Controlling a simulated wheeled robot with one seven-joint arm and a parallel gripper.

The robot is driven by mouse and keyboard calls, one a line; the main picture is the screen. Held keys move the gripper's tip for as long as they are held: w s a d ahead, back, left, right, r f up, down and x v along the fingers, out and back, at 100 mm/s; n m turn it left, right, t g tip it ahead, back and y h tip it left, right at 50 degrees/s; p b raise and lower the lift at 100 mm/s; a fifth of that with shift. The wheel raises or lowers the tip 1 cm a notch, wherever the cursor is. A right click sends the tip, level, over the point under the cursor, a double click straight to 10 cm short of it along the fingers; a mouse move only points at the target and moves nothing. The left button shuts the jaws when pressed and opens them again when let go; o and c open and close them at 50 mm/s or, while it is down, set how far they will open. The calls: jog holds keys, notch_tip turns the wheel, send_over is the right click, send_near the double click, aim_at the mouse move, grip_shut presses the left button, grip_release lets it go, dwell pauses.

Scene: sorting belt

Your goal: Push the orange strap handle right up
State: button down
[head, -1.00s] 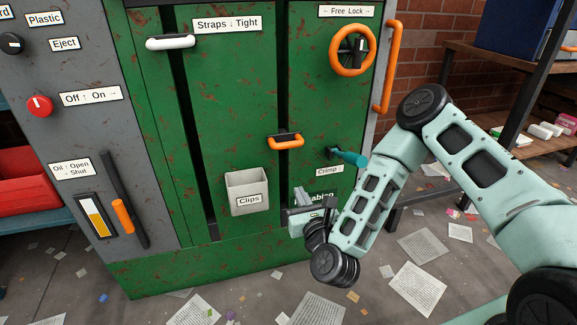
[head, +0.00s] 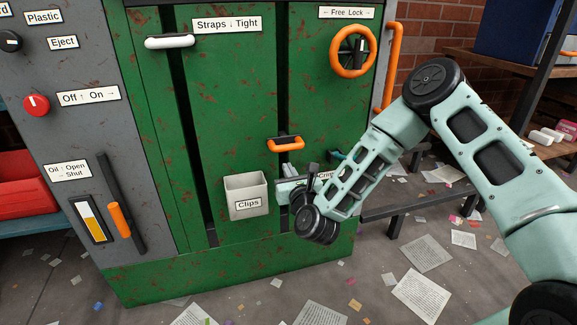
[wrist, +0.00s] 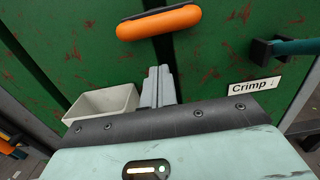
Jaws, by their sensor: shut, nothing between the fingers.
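The orange strap handle (head: 286,144) sits in the right-hand dark vertical slot of the green cabinet, about halfway down. It also shows at the top of the wrist view (wrist: 158,22). A white handle (head: 170,42) sits near the top of the left slot, beside the "Straps ↓ Tight" label (head: 227,25). My gripper (head: 289,168) is just below the orange handle in the head view. In the wrist view its fingers (wrist: 160,75) are shut and empty, pointing up at the slot beneath the handle. A gap shows between fingertips and handle there.
A grey "Clips" bin (head: 246,187) is left of my gripper. A teal crimp lever (head: 336,157) is to the right, partly behind my arm; it also shows in the wrist view (wrist: 298,47). An orange wheel (head: 353,50) is above right. The slot above the orange handle is clear.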

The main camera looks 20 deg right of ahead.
jog(key=shift+w+r, duration=0.15)
jog(key=shift+r, duration=0.55)
jog(key=shift+w+r, duration=0.1)
jog(key=shift+r, duration=0.55)
notch_tip(320, 180, up, 29)
jog(key=p, duration=1.9)
jog(key=shift+w+f, duration=0.1)
